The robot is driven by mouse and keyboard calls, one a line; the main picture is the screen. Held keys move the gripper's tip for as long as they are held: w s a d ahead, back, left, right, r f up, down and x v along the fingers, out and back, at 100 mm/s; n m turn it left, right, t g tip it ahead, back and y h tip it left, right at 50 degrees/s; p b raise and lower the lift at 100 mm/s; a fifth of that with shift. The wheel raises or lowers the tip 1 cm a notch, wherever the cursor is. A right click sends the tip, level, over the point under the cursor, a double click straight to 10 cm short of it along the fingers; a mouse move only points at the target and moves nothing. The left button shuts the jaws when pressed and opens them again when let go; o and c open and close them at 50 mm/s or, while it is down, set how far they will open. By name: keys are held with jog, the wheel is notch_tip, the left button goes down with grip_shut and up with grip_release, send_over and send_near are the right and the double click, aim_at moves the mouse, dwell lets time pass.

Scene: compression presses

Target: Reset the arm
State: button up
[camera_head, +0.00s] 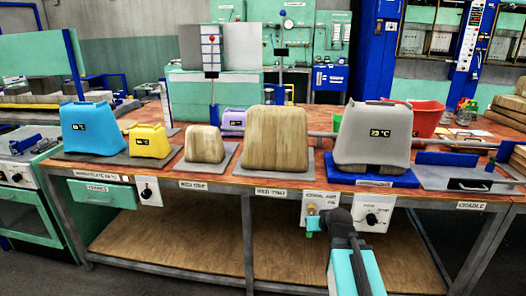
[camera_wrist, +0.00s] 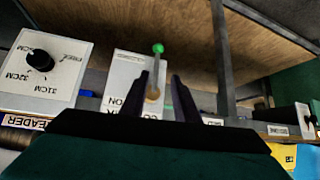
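My gripper (camera_head: 326,221) is at the front edge of the workbench, beside a small white panel with a brass lever (camera_head: 312,210). In the wrist view my gripper (camera_wrist: 161,77) has two dark fingers standing apart. The lever (camera_wrist: 157,68), with a green ball tip, shows in the gap between them, nearer the left finger. I cannot tell whether a finger touches it. The panel's label is partly hidden by the fingers.
The workbench (camera_head: 228,180) holds a blue box (camera_head: 88,128), a yellow box (camera_head: 149,141), two wooden blocks and a grey box (camera_head: 374,134) on a blue base. A dial panel (camera_head: 372,213) is right of the lever. The shelf (camera_head: 200,240) below is bare.

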jog(key=s+a+f+g+p, duration=0.25)
jog(key=s+f, duration=0.35)
jog(key=f, duration=0.3)
jog(key=s+a+f+n+g+y+p, duration=0.1)
jog(key=s+a+f+g, duration=0.1)
jog(key=s+a+f, duration=0.45)
jog(key=s+f+g+p, duration=0.15)
jog(key=s+f, duration=0.35)
jog(key=f, duration=0.5)
jog(key=s+f+g+p, duration=0.1)
jog(key=s+f+g, duration=0.3)
jog(key=s, duration=0.9)
jog(key=s+f+g+p, duration=0.1)
jog(key=s+f+g, duration=0.3)
jog(key=s, duration=0.9)
jog(key=shift+s+a+f+m+h, duration=0.25)
jog(key=shift+a+f+h, duration=0.2)
jog(key=shift+f, duration=0.5)
